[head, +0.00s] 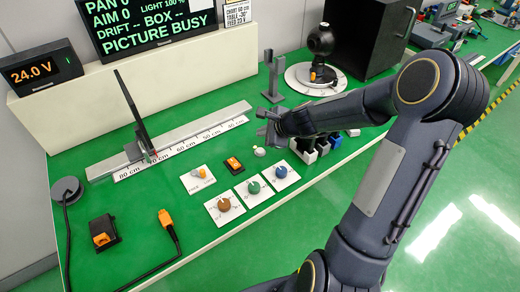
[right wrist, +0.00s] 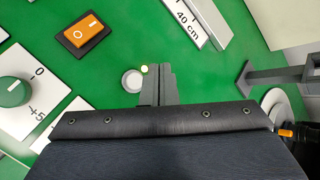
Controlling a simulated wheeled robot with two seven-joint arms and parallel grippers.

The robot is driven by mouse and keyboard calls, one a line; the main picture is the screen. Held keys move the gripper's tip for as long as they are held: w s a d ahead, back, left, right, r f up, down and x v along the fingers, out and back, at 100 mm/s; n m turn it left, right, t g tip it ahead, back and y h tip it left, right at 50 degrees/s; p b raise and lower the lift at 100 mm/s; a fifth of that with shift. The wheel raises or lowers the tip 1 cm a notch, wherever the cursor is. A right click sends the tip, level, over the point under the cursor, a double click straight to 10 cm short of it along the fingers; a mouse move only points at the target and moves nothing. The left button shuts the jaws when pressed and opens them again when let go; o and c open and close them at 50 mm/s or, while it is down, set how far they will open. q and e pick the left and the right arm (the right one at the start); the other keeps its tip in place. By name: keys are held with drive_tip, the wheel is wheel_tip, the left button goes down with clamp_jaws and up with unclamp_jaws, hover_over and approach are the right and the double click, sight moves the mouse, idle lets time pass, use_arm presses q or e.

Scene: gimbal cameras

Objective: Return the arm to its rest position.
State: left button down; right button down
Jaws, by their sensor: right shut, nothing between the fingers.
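My right arm (head: 400,160) reaches in from the right side of the head view, over the front edge of the green table. My right gripper (head: 264,120) hangs above the table, past the knobs and near the end of the ruler rail. In the right wrist view its fingers (right wrist: 158,82) are together with nothing between them. A small pale round button (right wrist: 132,81) shows beside the fingertips; the head view shows it too (head: 259,151). My left gripper is not in the head view.
Brown (head: 223,204), green (head: 254,187) and blue (head: 281,171) knobs sit near the front edge, by an orange switch (head: 233,164). A ruler rail (head: 180,143) holds a dark upright plate. A camera (head: 320,45) stands on a round base before a black box (head: 385,30).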

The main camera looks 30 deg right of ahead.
idle(0.4)
drive_tip(key=s+a+r+n+g+y, duration=0.1)
drive_tip(key=s+a+r+n+y, duration=0.1)
drive_tip(key=s+a+r+n, duration=0.95)
drive_tip(key=s+f+n+g+p, duration=0.1)
drive_tip(key=s+n+g, duration=0.1)
drive_tip(key=s+n, duration=0.8)
drive_tip(key=s, duration=0.6)
drive_tip(key=shift+s+a+n+h, duration=0.25)
drive_tip(key=shift+s+n+h, duration=0.05)
drive_tip(key=shift+n+h, duration=0.1)
